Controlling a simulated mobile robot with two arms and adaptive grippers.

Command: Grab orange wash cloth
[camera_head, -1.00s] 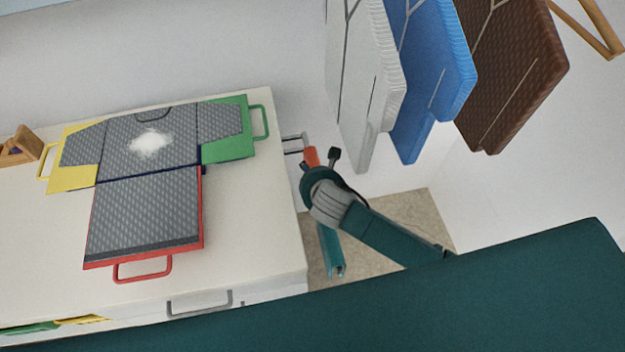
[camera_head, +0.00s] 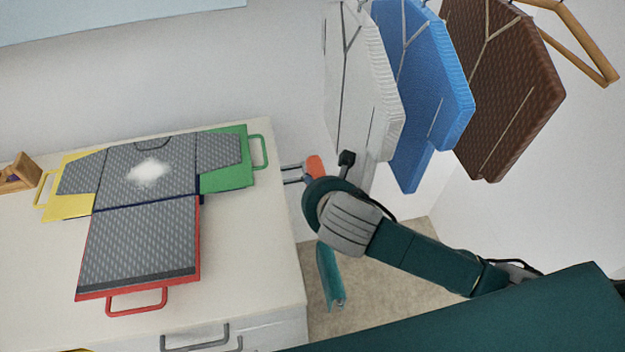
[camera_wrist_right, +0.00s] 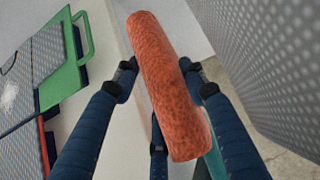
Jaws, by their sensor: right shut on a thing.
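The orange wash cloth (camera_wrist_right: 167,85) is a rolled, textured cylinder in the right wrist view. My right gripper (camera_wrist_right: 162,82) is shut on it, one dark blue finger on each side, and the roll sticks out beyond the fingers at both ends. In the head view a small part of the orange cloth (camera_head: 315,167) shows beyond my right wrist, to the right of the white cabinet; most of it is hidden there. My left gripper is not in view.
A white cabinet (camera_head: 250,290) carries a folding board with a grey shirt (camera_head: 140,220) on it. White (camera_head: 360,90), blue (camera_head: 420,100) and brown (camera_head: 505,90) garments hang close beyond my right arm. A teal cloth (camera_head: 329,277) hangs below my wrist. Floor shows right of the cabinet.

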